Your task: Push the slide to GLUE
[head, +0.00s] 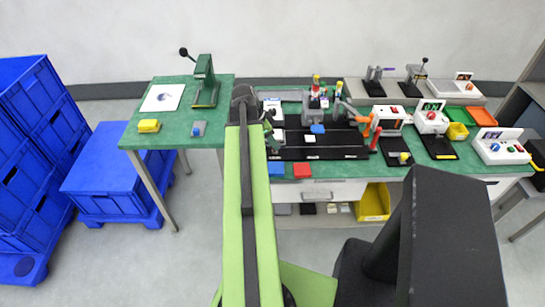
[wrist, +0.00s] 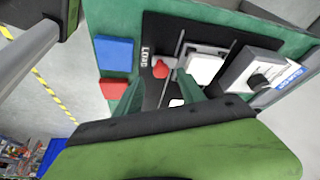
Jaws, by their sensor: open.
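The slide fixture is a black base plate (head: 325,152) on the green bench, left of the orange clamp. In the wrist view its base (wrist: 155,30) carries a LOAD label (wrist: 145,57), metal rails, and a carriage with a red knob (wrist: 160,69) and a white block (wrist: 203,69). I cannot make out a GLUE label. My gripper (wrist: 162,92) is open, its green fingers apart and pointing at the fixture near the red knob. Whether they touch it is unclear. In the head view my arm hides part of the fixture's left end.
A grey box with a blue label (wrist: 262,75) stands beside the rails. Blue (wrist: 115,54) and red (wrist: 113,88) squares lie by the bench's front edge. A yellow bin (head: 373,203) sits below. Another green table (head: 180,120) with a press stands left.

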